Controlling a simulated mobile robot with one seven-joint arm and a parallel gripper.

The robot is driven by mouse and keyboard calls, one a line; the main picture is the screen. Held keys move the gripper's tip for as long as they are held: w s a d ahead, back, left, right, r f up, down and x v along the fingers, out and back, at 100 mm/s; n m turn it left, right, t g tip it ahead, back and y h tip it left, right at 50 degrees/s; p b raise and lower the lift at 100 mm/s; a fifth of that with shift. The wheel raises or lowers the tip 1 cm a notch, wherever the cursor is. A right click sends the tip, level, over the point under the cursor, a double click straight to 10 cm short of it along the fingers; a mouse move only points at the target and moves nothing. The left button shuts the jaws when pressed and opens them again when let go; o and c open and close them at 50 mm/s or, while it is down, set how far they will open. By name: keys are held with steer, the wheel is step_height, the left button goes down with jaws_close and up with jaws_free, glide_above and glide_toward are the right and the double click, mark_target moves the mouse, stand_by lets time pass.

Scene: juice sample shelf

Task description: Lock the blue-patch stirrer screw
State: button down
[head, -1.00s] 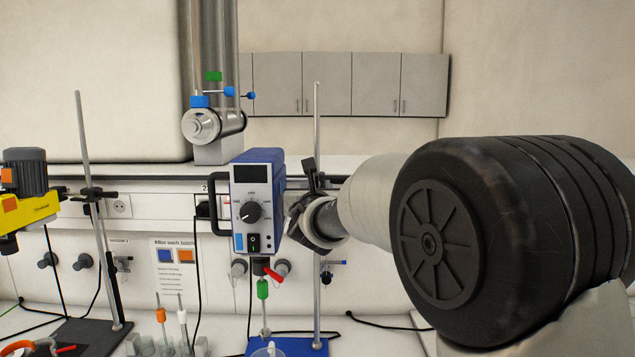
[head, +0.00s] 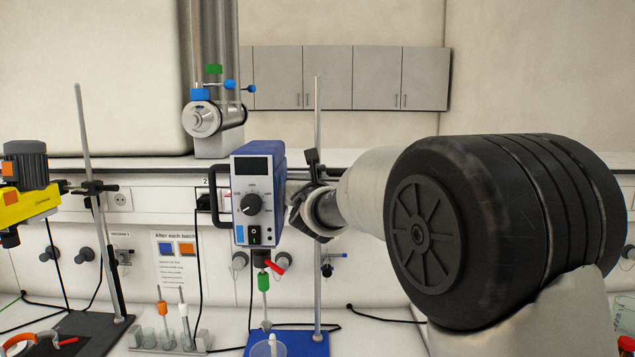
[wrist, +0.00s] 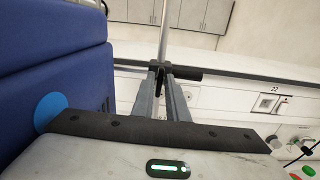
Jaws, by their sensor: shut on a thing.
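The blue stirrer (head: 258,195) hangs on an upright rod (head: 318,110) above a blue base (head: 318,345). A small blue patch (head: 239,235) is on its front. In the wrist view its blue side (wrist: 50,60) fills the left. My gripper (wrist: 168,72) is shut on the black clamp screw (wrist: 188,74) at the rod, right of the stirrer. In the head view my gripper (head: 318,205) reaches in from the right and partly hides the clamp (head: 314,162). The screw's tightness cannot be told.
A yellow stirrer (head: 28,204) with an orange patch stands at the left on its own rod (head: 86,140). A rack (head: 165,338) with orange and white stirring rods stands between the stands. A beaker (head: 268,347) is below the blue stirrer. Wall cabinets (head: 350,78) are behind.

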steer(key=shift+d+f+m+b, duration=0.15)
steer(key=shift+m+b, duration=4.2)
steer(key=shift+b, duration=0.5)
steer(key=shift+d+f+m+b, duration=0.1)
steer(key=shift+f+m+b, duration=0.05)
steer(key=shift+m+b, duration=4.45)
steer(key=c, duration=1.8)
jaws_free()
steer(key=shift+b, duration=0.3)
steer(key=s+b, duration=0.3)
steer(key=s, duration=1.4)
steer(key=shift+s, duration=0.25)
